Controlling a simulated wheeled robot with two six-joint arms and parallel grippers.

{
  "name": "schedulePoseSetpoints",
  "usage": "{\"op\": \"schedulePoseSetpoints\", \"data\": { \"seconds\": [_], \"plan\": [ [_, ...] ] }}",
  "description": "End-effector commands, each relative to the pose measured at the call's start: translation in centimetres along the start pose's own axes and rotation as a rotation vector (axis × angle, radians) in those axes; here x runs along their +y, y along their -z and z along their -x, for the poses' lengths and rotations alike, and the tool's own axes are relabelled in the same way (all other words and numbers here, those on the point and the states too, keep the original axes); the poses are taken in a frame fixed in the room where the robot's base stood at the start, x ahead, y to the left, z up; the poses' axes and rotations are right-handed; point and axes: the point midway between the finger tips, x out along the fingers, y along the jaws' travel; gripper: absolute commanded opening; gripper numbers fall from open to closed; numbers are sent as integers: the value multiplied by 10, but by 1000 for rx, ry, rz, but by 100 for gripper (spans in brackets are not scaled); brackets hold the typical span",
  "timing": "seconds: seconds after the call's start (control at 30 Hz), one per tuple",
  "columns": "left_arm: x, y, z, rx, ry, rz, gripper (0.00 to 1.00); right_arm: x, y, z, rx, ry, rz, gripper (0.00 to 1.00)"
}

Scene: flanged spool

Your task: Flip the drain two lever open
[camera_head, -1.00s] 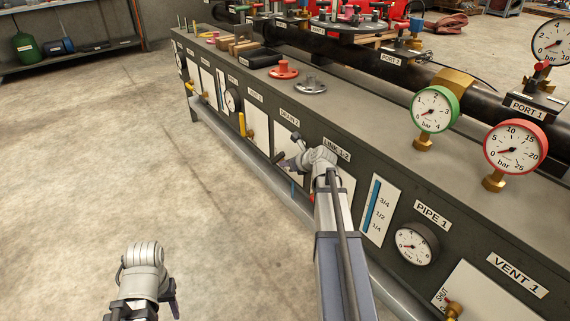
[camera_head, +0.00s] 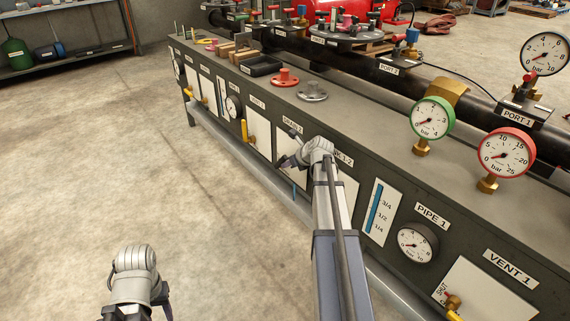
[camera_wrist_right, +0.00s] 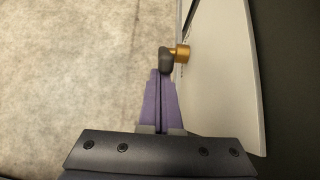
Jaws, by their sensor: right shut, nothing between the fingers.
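The DRAIN 2 panel (camera_head: 285,146) is a white plate on the front of the long dark bench. In the right wrist view a brass valve stem (camera_wrist_right: 182,53) stands out from a pale plate (camera_wrist_right: 215,75), with a dark grey lever end (camera_wrist_right: 166,60) on it. My right gripper (camera_head: 284,161) is at the DRAIN 2 panel, shut and empty. In the wrist view its purple fingertips (camera_wrist_right: 162,73) are right at the lever end; I cannot tell if they touch. My left gripper (camera_head: 158,313) is low at the bottom edge, partly cut off, away from the bench.
A yellow lever (camera_head: 247,133) is on the panel to the left. The LINK 1-2 label (camera_head: 345,159) is partly covered by my right arm. A PIPE 1 gauge (camera_head: 417,244) and VENT 1 panel (camera_head: 490,290) are to the right. The floor (camera_head: 110,170) left of the bench is clear.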

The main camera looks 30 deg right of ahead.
Motion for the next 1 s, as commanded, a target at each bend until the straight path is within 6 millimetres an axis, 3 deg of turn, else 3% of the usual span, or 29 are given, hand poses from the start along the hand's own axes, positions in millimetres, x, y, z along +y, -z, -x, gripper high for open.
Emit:
{"op": "schedulePoseSetpoints", "data": {
  "seconds": [0.37,1.0],
  "plan": [
    [-5,-3,50,0,0,-10,50,-2,-31,1,196,0,1,0],
    [-6,-4,61,-1,2,-8,50,-1,-58,-12,203,2,-1,0]
  ]
}}
